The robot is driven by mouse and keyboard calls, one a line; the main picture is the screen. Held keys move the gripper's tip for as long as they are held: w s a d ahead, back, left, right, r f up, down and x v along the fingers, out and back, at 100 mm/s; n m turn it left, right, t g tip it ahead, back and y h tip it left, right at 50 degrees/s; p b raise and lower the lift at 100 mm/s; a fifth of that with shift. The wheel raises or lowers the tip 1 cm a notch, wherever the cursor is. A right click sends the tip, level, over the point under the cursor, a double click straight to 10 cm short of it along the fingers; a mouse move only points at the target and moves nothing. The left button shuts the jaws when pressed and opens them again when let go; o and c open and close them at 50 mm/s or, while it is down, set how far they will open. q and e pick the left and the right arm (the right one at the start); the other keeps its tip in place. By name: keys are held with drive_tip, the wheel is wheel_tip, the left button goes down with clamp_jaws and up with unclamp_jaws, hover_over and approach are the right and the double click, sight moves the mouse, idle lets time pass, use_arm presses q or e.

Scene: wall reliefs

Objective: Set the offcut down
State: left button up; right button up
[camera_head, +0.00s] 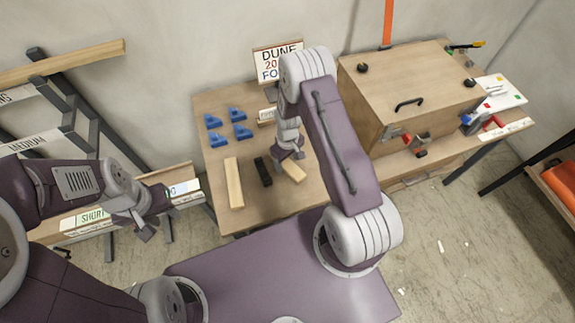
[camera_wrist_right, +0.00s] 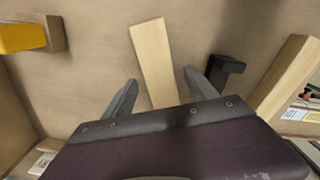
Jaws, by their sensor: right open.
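The offcut, a short pale wooden piece, lies on the wooden table and shows in the head view (camera_head: 294,172) and the right wrist view (camera_wrist_right: 155,58). My right gripper (camera_head: 288,154) is above its far end. In the right wrist view, the open fingers of my right gripper (camera_wrist_right: 157,88) stand apart on either side of the piece's near end, with gaps visible. The gripper's body hides that end. My left gripper (camera_head: 150,213) is empty at the left, away from the table, near the rack; its finger opening is unclear.
A black block (camera_head: 263,171) and a longer pale board (camera_head: 234,183) lie left of the offcut. Several blue pieces (camera_head: 240,131) sit farther back. A sign (camera_head: 277,62) stands at the back. A wooden box (camera_head: 408,92) bounds the right side.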

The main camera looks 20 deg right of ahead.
drive_tip(key=shift+f, duration=0.25)
clamp_jaws()
drive_tip(key=shift+r, duration=0.1)
